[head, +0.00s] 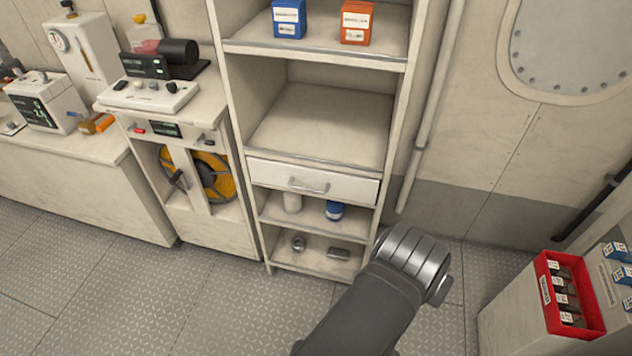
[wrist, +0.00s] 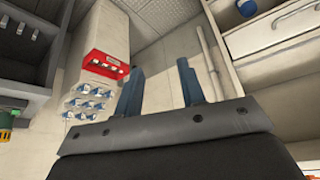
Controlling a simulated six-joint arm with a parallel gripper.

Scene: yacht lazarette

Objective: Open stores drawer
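The stores drawer (head: 345,189) is a pale front with a bar handle (head: 309,186), set in the tall shelf unit in the head view. Its front looks flush with the unit, so it appears shut. In the wrist view a pale front with a bar handle (wrist: 292,13), apparently this drawer, shows at the upper right. My gripper (wrist: 157,80) has its two blue-grey fingers apart, with nothing between them. In the head view my arm's wrist end is right of and below the drawer, apart from the handle; the fingers are hidden there.
The shelf unit (head: 398,95) holds a blue box (head: 289,18) and orange box (head: 356,22) above, and a blue-lidded jar (head: 334,210) below the drawer. A vertical pipe (head: 424,130) runs on its right. A red bin (head: 549,292) stands lower right. The floor before the unit is clear.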

